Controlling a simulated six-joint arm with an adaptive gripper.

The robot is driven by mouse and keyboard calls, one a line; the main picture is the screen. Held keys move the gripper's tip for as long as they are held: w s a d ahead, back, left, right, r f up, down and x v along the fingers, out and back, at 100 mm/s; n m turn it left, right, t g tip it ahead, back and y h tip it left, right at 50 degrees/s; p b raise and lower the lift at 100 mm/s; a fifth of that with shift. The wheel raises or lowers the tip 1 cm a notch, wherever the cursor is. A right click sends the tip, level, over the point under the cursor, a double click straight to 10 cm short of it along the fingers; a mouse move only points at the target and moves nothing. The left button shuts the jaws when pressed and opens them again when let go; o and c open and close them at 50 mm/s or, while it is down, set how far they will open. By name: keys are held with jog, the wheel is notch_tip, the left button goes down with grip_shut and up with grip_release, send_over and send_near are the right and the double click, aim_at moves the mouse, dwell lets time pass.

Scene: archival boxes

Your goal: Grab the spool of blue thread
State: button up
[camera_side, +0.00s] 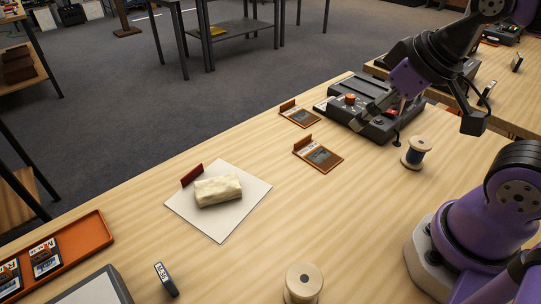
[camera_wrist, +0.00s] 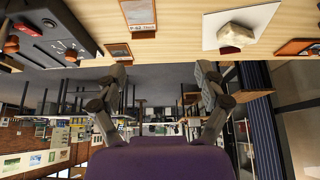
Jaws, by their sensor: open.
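A wooden spool (camera_side: 416,152) wound with dark blue thread stands upright on the wooden table in the side view, right of the middle. My gripper (camera_side: 418,122) is above the table, near the black device and up from the spool in the picture. Its two fingers are spread wide with nothing between them. In the wrist view my gripper (camera_wrist: 158,85) also shows its fingers far apart, and the spool is not visible there.
A black device (camera_side: 375,115) with knobs stands behind the spool. Another pale spool (camera_side: 303,282) stands at the front edge. A cream block (camera_side: 218,190) lies on a white sheet (camera_side: 240,215), and an orange tray (camera_side: 85,238) is at left. Two brown cards lie near the device.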

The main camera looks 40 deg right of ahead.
jog(key=n+g, duration=0.6)
send_over(421, 142)
notch_tip(421, 142, down, 7)
jog(key=shift+a+r, duration=0.1)
notch_tip(421, 142, down, 4)
jog(key=shift+r, duration=0.1)
notch_tip(421, 142, down, 6)
jog(key=shift+r, duration=0.1)
jog(key=c, duration=1)
